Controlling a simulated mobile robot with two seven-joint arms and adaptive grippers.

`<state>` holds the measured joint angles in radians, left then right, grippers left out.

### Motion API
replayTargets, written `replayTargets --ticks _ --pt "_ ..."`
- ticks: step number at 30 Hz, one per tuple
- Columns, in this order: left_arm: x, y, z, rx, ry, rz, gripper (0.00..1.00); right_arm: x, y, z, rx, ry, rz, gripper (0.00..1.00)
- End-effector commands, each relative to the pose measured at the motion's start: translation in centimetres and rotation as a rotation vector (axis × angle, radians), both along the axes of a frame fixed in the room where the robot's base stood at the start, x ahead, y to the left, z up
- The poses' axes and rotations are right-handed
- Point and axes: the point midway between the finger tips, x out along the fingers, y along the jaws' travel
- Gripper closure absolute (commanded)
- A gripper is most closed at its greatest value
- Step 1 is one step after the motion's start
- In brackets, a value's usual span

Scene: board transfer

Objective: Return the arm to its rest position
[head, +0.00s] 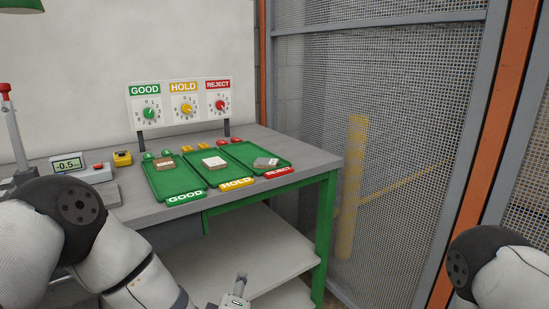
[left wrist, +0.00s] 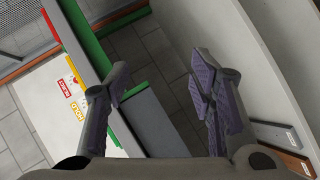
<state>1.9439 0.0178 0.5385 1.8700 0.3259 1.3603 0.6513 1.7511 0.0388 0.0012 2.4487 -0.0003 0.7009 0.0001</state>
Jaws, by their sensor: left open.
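My left arm comes in from the left in the head view, in front of the bench. My left gripper (head: 237,291) shows at the bottom middle, low in front of the bench's white lower shelf and clear of the trays. In the left wrist view its two fingers (left wrist: 158,82) are spread apart with nothing between them, above grey floor tiles and the bench's edge. My right arm shows only as a rounded link at the right edge of the head view; its gripper is out of the picture.
The grey bench (head: 300,143) carries green GOOD (head: 157,188), HOLD (head: 200,155) and REJECT (head: 240,149) trays, each holding a small item. A dial panel (head: 180,103) stands behind. A scale display (head: 68,164) is at left. A mesh fence (head: 400,100) stands right of the bench.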

Motion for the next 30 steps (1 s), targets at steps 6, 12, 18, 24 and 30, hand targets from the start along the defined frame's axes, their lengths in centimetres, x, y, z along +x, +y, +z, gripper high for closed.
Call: replayTargets --ticks 6,12,18,24,30 --pt "-14.3 3.7 -12.3 0.343 0.475 -0.421 0.50 -0.1 -0.1 0.1 -0.001 0.002 -0.002 0.31" --pt "-30.0 9.3 -16.8 0.518 0.886 -0.803 0.50 -0.1 -0.1 0.1 -0.001 0.002 -0.001 0.31" --pt "-40.4 13.2 -15.8 0.554 1.145 -1.060 0.50 -0.1 -0.1 0.1 -0.001 0.002 -0.002 0.31" --pt "-42.6 14.0 -15.3 0.552 1.199 -1.120 0.50 -0.1 -0.1 0.1 -0.001 0.002 -0.002 0.31" --pt "-42.4 14.0 -15.3 0.553 1.197 -1.116 0.50 -0.1 -0.1 0.1 -0.001 0.002 -0.002 0.31"
